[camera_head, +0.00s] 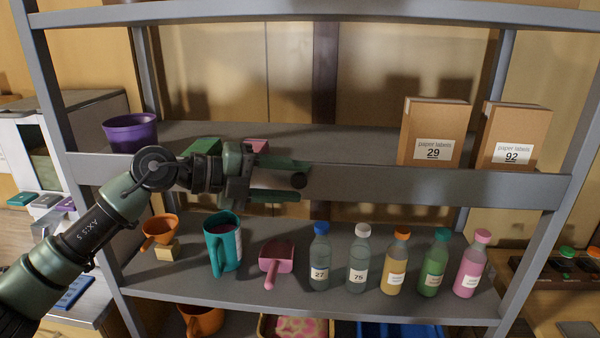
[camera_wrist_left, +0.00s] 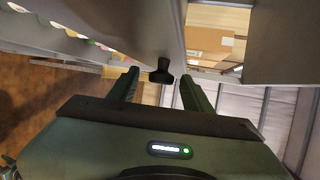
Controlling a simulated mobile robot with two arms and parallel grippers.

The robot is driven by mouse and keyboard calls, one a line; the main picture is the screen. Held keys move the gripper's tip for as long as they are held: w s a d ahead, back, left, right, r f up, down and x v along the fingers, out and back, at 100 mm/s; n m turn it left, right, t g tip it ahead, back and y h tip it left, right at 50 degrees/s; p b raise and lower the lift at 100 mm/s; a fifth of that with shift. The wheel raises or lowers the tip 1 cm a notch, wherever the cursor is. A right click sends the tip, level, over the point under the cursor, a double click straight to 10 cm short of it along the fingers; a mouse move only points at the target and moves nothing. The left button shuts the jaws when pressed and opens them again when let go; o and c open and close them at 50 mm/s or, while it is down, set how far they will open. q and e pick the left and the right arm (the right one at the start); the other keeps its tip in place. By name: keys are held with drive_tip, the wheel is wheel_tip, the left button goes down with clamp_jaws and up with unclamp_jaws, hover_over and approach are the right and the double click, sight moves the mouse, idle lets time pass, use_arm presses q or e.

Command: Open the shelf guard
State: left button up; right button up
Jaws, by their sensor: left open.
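The shelf guard (camera_head: 380,186) is a grey bar across the front of the middle shelf, and it looks closed. A dark round knob (camera_head: 299,180) sticks out from its front. My left gripper (camera_head: 290,182) is open in front of the guard, with one finger above the knob and one below it in the head view. In the left wrist view the knob (camera_wrist_left: 161,72) shows between the two spread fingertips (camera_wrist_left: 158,80). I cannot tell whether either finger touches it. My left arm hides part of the guard's left half. My right gripper is not in view.
A purple pot (camera_head: 130,133) and two cardboard boxes (camera_head: 435,130) stand on the middle shelf behind the guard. The shelf below holds a teal jug (camera_head: 222,248), a pink scoop (camera_head: 275,260) and several bottles (camera_head: 400,262). Grey uprights (camera_head: 62,110) frame the shelf.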

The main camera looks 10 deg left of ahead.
use_arm(q)
drive_tip(key=shift+w+d, duration=0.25)
drive_tip(key=shift+d, duration=0.4)
drive_tip(key=shift+w+d+f, duration=0.1)
drive_tip(key=shift+d+f, duration=0.05)
drive_tip(key=shift+d, duration=0.15)
drive_tip(key=shift+f, duration=0.1)
drive_tip(key=shift+a, duration=0.1)
drive_tip(key=c, duration=0.4)
clamp_jaws()
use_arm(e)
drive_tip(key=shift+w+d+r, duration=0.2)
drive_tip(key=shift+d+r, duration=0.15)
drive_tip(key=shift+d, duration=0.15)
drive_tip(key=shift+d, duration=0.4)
